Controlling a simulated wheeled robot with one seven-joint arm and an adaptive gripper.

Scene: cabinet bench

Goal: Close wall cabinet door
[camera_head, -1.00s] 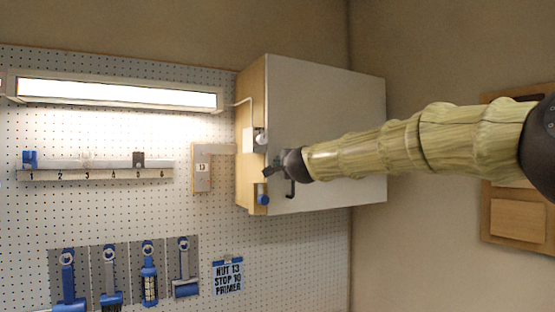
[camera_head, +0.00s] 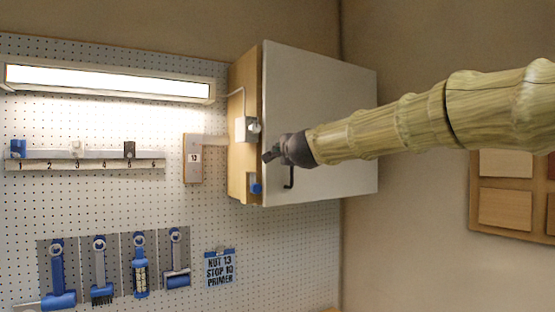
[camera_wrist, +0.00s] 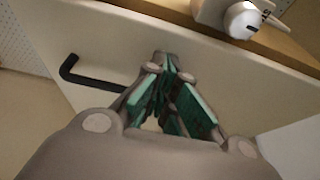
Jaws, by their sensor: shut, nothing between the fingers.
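The wall cabinet (camera_head: 244,85) has a pale wood side and hangs on the pegboard. Its flat grey door (camera_head: 325,100) shows along the front of the box, and I see no clear gap at its left edge. A dark bar handle (camera_head: 289,180) is near the door's lower left; it also shows in the wrist view (camera_wrist: 92,82). My gripper (camera_head: 270,154) is shut and empty in front of the door's left edge, above the handle. In the wrist view my fingertips (camera_wrist: 168,62) are together over the door face; I cannot tell whether they touch it.
A white fixture with a round knob (camera_head: 247,129) and a blue part (camera_head: 255,188) sit on the cabinet's left side. A lit lamp (camera_head: 110,82), a numbered rail (camera_head: 85,163) and hanging tools are left. A wooden board (camera_head: 505,207) is right.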

